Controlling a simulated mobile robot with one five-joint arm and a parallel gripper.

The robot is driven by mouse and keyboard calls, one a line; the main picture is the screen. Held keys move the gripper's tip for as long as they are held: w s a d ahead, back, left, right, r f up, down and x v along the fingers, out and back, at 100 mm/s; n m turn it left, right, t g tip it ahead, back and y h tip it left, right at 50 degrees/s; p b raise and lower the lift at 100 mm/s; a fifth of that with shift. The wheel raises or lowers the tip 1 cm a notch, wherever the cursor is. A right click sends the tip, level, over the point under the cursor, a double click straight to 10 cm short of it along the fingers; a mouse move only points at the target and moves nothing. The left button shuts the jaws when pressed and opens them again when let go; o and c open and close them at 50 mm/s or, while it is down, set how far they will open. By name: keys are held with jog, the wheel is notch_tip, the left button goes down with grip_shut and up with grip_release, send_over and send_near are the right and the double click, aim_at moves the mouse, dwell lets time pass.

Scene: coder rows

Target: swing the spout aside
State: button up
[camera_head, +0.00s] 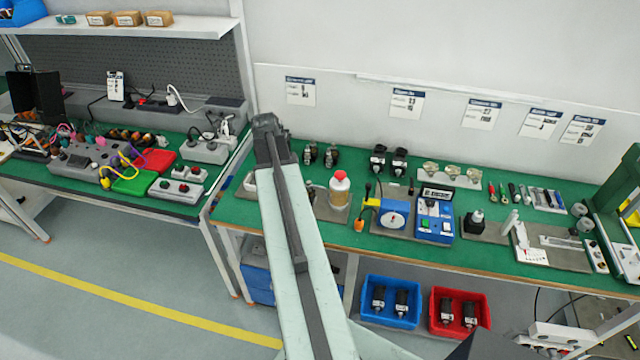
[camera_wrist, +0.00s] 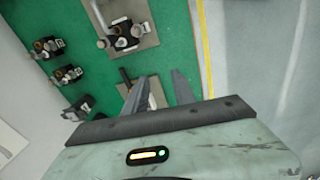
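In the wrist view a dark and silver fitting (camera_wrist: 122,35) with a thin pale arm (camera_wrist: 97,14) stands on a beige plate (camera_wrist: 146,28). This pale arm looks like the spout, though the view is too small to be sure. In the head view I cannot make it out; my arm covers that part of the green bench (camera_head: 345,232). In the head view the fingers cannot be made out.
Black valve-like parts (camera_wrist: 68,75) stand along the wall side in the wrist view. The bench's front edge (camera_head: 480,268) runs below.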

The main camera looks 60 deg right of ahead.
jog(key=s+d, duration=0.9)
jog(key=d, duration=0.2)
jog(key=shift+n, duration=0.4)
jog(key=f+b, duration=0.2)
jog(key=d+f+b, duration=0.1)
jog(key=f+b, duration=0.5)
jog(key=shift+w+d, duration=0.1)
jog(key=shift+d, duration=0.25)
jog(key=shift+r, duration=0.15)
grip_shut()
